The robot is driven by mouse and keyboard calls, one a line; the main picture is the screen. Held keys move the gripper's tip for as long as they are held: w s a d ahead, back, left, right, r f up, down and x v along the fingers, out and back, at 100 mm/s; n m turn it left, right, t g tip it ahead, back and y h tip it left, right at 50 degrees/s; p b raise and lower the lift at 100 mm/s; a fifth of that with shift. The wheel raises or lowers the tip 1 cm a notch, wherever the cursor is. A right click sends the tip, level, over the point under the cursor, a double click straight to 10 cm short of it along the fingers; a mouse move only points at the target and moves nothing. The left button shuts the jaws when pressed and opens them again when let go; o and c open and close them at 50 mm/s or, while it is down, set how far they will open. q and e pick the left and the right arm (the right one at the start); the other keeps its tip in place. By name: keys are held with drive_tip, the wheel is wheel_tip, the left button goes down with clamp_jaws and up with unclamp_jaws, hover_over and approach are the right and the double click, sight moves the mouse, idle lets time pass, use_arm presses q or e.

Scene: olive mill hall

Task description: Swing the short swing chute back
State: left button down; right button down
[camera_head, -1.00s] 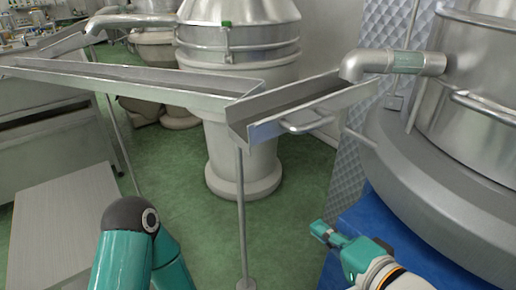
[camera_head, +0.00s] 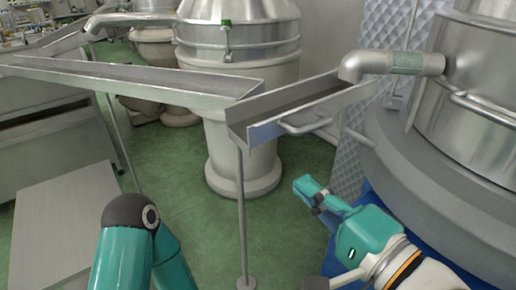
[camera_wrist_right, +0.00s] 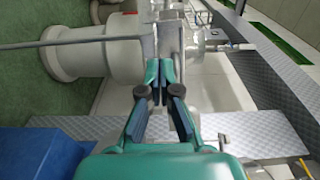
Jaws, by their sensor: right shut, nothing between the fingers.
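The short swing chute (camera_head: 262,131) is a grey metal trough with a bar handle (camera_head: 308,126) on its near side. Its right end sits under the bent spout (camera_head: 372,62), and its left end meets the end of the long trough (camera_head: 150,82). My right gripper (camera_head: 304,189) is below the handle in the head view, apart from it and empty. Its fingers are shut in the right wrist view (camera_wrist_right: 158,72). I cannot make out the handle for sure there. My left arm's teal links show at the lower left, but its gripper is out of frame.
A large steel vessel (camera_head: 470,75) stands at the right, with a textured metal panel (camera_head: 352,150) behind the spout. A thin post (camera_head: 240,215) stands below the chute's left end. A pale pedestal vessel (camera_head: 240,160) is behind. Green floor lies open around the post.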

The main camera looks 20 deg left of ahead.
sight(256, 144)
drive_tip(key=p+x, duration=0.3)
drive_tip(key=x, duration=0.8)
drive_tip(key=shift+w+a+p, duration=0.2)
drive_tip(key=shift+p, duration=0.1)
